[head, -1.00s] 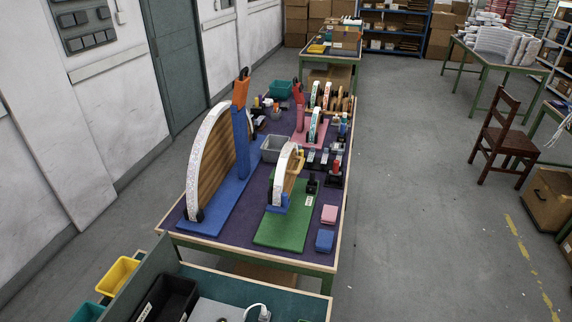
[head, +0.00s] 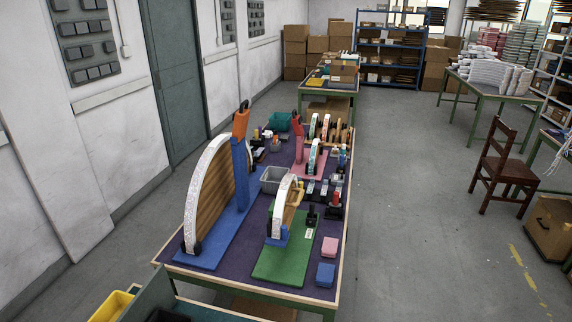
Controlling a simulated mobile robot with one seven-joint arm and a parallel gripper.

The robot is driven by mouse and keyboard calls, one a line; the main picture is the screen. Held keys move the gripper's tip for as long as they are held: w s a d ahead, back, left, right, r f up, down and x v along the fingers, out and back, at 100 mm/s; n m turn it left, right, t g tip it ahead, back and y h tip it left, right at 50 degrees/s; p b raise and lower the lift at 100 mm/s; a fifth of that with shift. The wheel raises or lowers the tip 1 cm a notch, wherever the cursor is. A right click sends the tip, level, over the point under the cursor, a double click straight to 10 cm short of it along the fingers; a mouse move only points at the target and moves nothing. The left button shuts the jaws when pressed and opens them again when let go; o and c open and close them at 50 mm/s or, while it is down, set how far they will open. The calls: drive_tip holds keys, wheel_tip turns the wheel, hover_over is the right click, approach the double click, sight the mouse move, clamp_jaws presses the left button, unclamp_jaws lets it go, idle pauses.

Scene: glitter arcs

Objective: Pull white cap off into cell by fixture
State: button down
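My gripper is not in view. I cannot single out a white cap at this size. A large white glitter arc (head: 203,188) with a wooden panel stands on a blue base (head: 216,250), beside a blue post (head: 240,172) with an orange top. A smaller white arc (head: 283,205) stands on a green base (head: 282,262). A row of small dark fixtures or cells (head: 318,192) with pale and red bits sits behind it to the right. Which of these is the task's fixture or cell I cannot tell.
A grey bin (head: 272,187) stands between the arcs. A pink block (head: 330,246) and a blue block (head: 325,275) lie at the table's right front. Smaller arcs stand farther back. A brown chair (head: 505,165) is on the right; the floor between is clear.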

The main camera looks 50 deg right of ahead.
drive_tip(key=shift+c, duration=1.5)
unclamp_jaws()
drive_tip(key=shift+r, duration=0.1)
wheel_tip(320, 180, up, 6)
drive_tip(key=p, duration=0.6)
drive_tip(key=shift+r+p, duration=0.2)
drive_tip(key=shift+p, duration=0.15)
